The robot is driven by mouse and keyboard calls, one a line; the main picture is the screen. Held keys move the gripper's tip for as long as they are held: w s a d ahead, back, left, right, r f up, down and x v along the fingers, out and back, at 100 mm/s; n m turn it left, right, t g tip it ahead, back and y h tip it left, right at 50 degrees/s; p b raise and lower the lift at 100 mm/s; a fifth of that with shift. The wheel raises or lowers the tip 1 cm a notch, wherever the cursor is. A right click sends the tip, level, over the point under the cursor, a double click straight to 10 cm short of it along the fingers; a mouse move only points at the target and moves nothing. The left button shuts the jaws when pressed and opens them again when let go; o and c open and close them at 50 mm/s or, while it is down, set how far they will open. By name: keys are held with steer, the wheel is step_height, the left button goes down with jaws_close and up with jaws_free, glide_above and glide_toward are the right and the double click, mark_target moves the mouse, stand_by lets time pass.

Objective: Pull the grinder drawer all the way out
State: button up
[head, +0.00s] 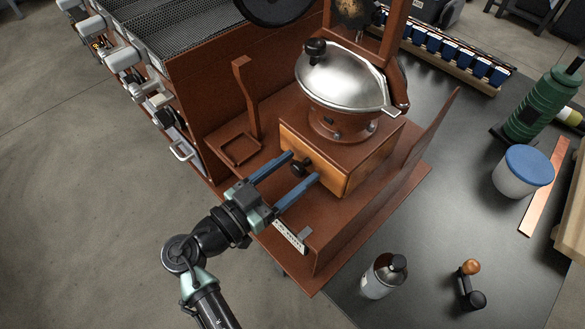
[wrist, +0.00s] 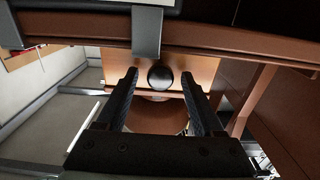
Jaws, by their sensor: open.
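The grinder (head: 340,120) has a silver domed hopper and stands on a brown stand. Its wooden drawer (head: 318,165) faces my gripper and looks closed in the head view; the drawer front also shows in the wrist view (wrist: 195,70). A dark round knob (head: 300,168) sits on the drawer front. My gripper (head: 303,166) is open, with one blue finger on each side of the knob. In the wrist view the knob (wrist: 160,76) lies between the two fingertips. I cannot tell whether either finger touches it.
A brown side panel (head: 385,195) rises right of the drawer, and an upright bracket (head: 246,100) stands at its left. A small bottle (head: 383,277), a crank handle (head: 470,283) and a blue-lidded tub (head: 522,171) stand on the dark table.

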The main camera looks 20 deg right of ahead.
jaws_close()
stand_by(1.3)
